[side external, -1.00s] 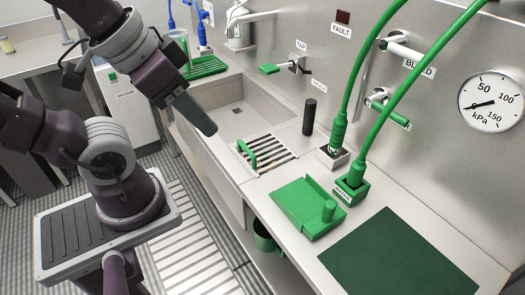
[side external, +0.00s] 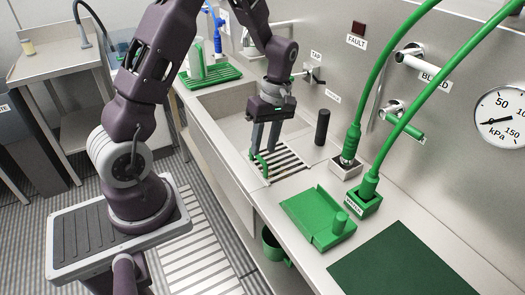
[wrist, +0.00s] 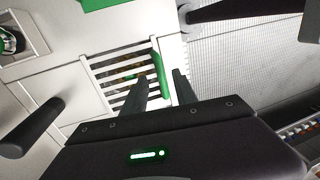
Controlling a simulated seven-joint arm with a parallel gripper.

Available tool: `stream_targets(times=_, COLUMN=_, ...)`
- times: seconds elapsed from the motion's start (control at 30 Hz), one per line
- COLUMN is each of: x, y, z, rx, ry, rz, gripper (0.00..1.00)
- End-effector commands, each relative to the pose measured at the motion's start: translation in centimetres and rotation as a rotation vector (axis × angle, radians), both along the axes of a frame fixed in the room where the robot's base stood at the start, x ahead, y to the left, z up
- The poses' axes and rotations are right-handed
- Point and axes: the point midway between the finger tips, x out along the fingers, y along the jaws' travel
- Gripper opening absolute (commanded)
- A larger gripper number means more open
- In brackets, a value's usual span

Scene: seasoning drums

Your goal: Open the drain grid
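The drain grid (side external: 287,163) is a set of pale slats over a dark opening in the counter at the near end of the sink. It looks flat and closed. Its green handle (side external: 263,168) stands up along one side. In the wrist view the grid (wrist: 108,72) lies just ahead, with the handle (wrist: 160,75) between my two fingers. My gripper (side external: 262,152) points down over the handle with its fingers apart; it also shows in the wrist view (wrist: 160,82). I cannot tell whether either finger touches the handle.
A black post (side external: 322,127) stands right of the grid. A green tray (side external: 315,222) lies on the counter in front. Green hoses (side external: 355,135) rise from sockets behind it. The sink basin (side external: 222,101) is beyond the grid, and a dark green mat (side external: 420,262) lies nearest.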

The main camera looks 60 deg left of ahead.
Motion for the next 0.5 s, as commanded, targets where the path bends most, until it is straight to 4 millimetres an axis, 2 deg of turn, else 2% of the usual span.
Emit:
stream_targets(times=0.1, x=-0.4, y=0.0, z=-1.8, rx=-0.001, ry=0.004, rz=0.000, gripper=0.34)
stream_targets(times=0.17, x=-0.5, y=0.0, z=-2.2, rx=0.000, ry=0.001, rz=-0.001, gripper=0.34)
stream_targets(times=0.43, x=-0.5, y=0.0, z=-2.5, rx=0.000, ry=-0.001, rz=-0.002, gripper=0.34)
stream_targets(times=0.5, x=-0.5, y=0.0, z=-2.5, rx=-0.001, ry=-0.001, rz=-0.003, gripper=0.20)
